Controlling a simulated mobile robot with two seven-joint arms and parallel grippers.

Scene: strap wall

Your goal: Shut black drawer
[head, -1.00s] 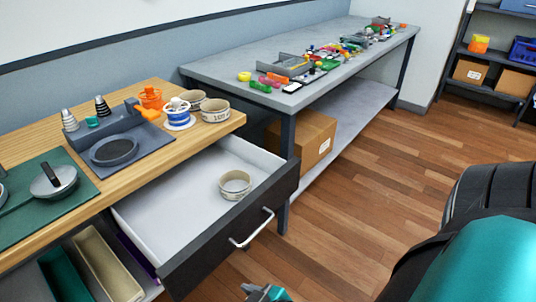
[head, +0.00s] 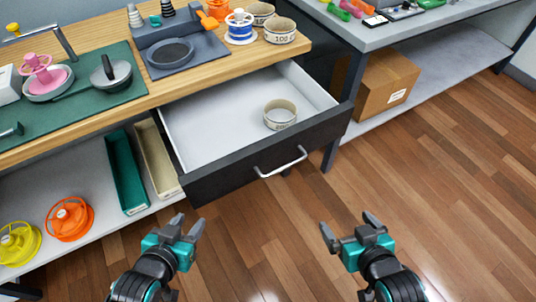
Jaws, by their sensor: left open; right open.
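The black drawer (head: 262,157) is pulled well out from under the wooden counter in the head view. Its front is black with a silver bar handle (head: 281,164), and its inside is pale grey. A small round beige bowl (head: 280,115) lies inside, toward the right front. My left gripper (head: 187,224) is open and empty, low in front of the drawer and left of the handle. My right gripper (head: 347,227) is open and empty, in front of the drawer and right of the handle. Neither gripper appears to touch the drawer.
The wooden counter (head: 110,30) above holds a scale (head: 178,55), bowls and a green mat (head: 75,100). A lower shelf has a green bin (head: 126,172), a beige bin (head: 157,158) and spools. A cardboard box (head: 383,83) sits at right. The wooden floor (head: 440,170) is clear.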

